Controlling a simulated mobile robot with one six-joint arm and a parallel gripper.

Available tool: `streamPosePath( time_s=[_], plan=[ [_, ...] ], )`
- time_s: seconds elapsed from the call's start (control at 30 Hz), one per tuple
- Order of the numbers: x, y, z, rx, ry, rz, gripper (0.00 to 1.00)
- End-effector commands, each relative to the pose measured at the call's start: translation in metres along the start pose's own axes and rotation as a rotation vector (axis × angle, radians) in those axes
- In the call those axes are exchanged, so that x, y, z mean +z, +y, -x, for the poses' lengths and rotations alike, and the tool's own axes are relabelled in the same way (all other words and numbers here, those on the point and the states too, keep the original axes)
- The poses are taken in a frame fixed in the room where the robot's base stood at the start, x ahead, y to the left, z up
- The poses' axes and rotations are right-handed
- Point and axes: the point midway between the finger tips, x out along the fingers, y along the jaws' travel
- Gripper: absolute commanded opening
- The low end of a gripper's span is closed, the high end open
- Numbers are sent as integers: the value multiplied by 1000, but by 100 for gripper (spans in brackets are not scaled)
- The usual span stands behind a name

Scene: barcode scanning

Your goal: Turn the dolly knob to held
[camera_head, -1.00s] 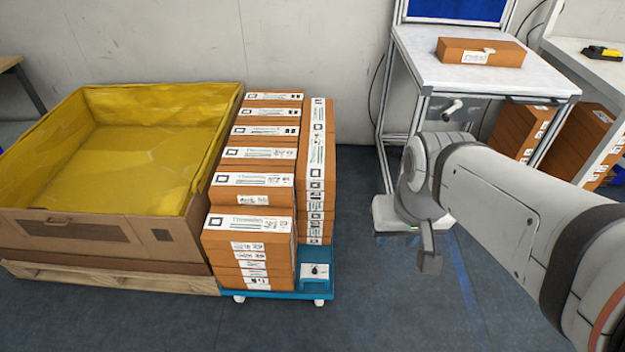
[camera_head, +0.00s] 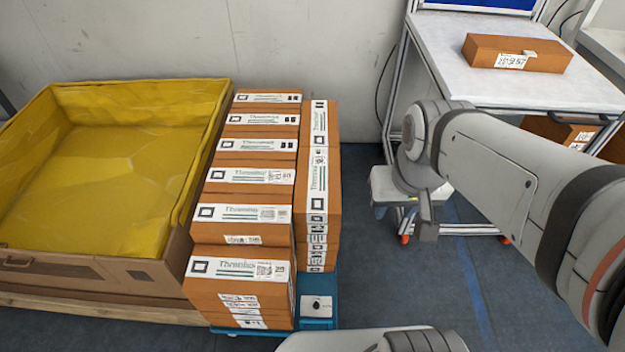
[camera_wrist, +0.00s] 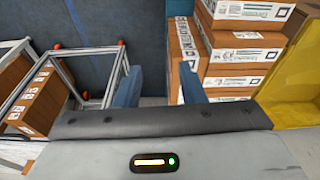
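The blue dolly (camera_head: 318,323) stands at the lower middle of the head view, stacked with brown labelled boxes. A small dark knob (camera_head: 317,304) sits on a pale plate at its front right corner. The knob's setting is too small to read. My gripper (camera_wrist: 160,73) shows in the wrist view as two blue fingers spread apart, with nothing between them. Dark floor lies beyond the fingers, and the stacked boxes (camera_wrist: 240,55) are to their right. I cannot make out the knob in the wrist view. The fingers cannot be made out in the head view.
A large box with a yellow liner (camera_head: 110,160) stands left of the dolly on a pallet (camera_head: 95,306). A white workbench (camera_head: 455,75) with a brown box (camera_head: 514,53) stands at the back right. Floor right of the dolly is clear.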

Motion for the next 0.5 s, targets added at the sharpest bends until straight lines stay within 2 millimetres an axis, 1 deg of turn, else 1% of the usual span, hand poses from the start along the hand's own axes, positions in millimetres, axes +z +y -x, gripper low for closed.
streamPosePath(
  time_s=[0.27, 0.37, 0.4, 0.47, 0.5],
  plan=[
    [0, 0, 0, 0, 0, 0, 36],
    [0, 0, -2, 2, 0, 3, 44],
    [-2, 1, -6, 6, -2, 8, 46],
    [-7, 4, -16, 18, -2, 25, 46],
    [-11, 6, -26, 31, -4, 42, 46]
  ],
)
